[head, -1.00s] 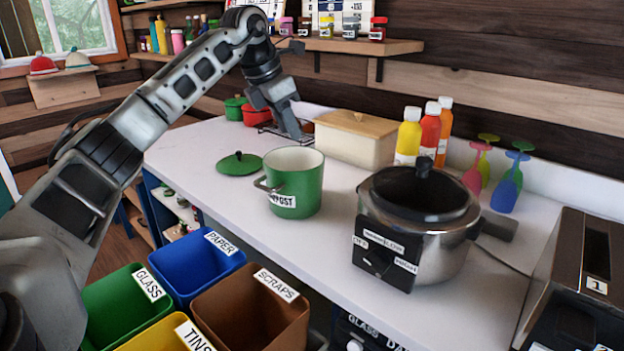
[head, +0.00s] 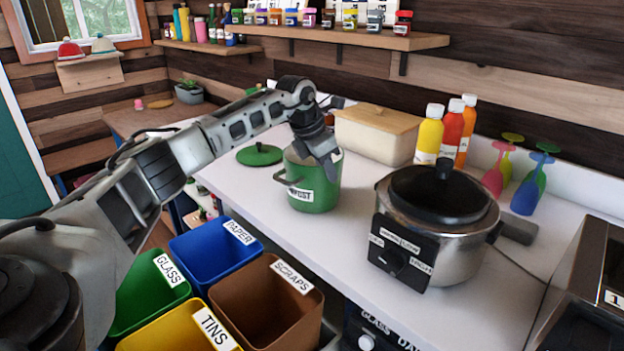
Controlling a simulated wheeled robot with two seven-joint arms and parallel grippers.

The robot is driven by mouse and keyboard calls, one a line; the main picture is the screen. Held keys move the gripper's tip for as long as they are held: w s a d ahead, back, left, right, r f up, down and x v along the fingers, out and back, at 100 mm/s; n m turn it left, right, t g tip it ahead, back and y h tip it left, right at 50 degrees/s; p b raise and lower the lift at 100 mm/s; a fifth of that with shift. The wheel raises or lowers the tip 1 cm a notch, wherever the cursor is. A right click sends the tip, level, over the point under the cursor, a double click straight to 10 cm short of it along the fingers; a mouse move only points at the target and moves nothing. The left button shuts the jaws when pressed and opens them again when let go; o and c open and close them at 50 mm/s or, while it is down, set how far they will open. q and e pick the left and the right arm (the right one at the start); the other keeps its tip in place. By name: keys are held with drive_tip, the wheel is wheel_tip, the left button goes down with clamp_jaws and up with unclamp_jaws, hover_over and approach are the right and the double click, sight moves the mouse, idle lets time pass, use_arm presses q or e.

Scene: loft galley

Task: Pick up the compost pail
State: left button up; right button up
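The green compost pail (head: 317,193) stands upright on the white counter, with a white label on its front and a dark handle at its left side. Its green lid (head: 259,155) lies on the counter behind it to the left. My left gripper (head: 328,165) reaches down over the pail's rim from above and overlaps its upper part in the head view. I cannot tell whether its fingers touch the pail or how far apart they are. My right gripper is not in view.
A large steel cooker (head: 437,222) stands right of the pail. A cream bin with a wooden lid (head: 377,138) and sauce bottles (head: 428,135) stand behind. Open bins, including the brown scraps bin (head: 262,303), are below the counter's front edge.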

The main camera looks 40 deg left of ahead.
use_arm(q)
drive_tip(key=shift+x, duration=1.3)
clamp_jaws()
drive_tip(key=shift+a+r, duration=0.1)
drive_tip(key=shift+r, duration=0.05)
